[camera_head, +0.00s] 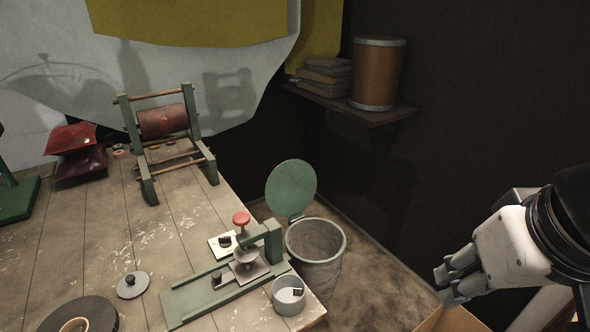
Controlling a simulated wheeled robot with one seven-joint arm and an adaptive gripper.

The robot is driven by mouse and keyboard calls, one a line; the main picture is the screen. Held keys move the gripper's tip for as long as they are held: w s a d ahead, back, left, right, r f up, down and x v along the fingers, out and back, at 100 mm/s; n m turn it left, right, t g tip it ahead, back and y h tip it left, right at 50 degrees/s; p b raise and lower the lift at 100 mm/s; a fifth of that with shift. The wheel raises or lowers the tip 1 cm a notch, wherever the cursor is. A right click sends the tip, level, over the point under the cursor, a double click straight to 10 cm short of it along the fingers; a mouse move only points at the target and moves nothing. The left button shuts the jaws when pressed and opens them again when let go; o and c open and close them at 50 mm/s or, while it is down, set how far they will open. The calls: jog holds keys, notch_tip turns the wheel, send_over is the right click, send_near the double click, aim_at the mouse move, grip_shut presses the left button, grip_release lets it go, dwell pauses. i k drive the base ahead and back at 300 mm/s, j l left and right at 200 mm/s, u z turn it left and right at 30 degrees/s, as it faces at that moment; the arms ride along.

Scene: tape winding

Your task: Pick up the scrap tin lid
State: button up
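A small grey round lid with a dark knob (133,286) lies flat on the wooden table, left of the green press. A small open grey tin (288,300) stands at the table's front right corner with something small and dark-and-white in it. The lid and the tin are well apart. My gripper (448,284) is at the right of the view, off the table and far from the lid. Nothing shows between its fingers, but their gap is not clear from this angle.
A green press with a red knob (241,219) stands between lid and tin. A dark tape roll (85,318) lies at the lower left. A floor bin (316,245) with its green lid (291,188) raised stands beside the table. A drum winder (165,122) stands at the back.

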aim_at(134, 283)
jog(key=u, duration=1.4)
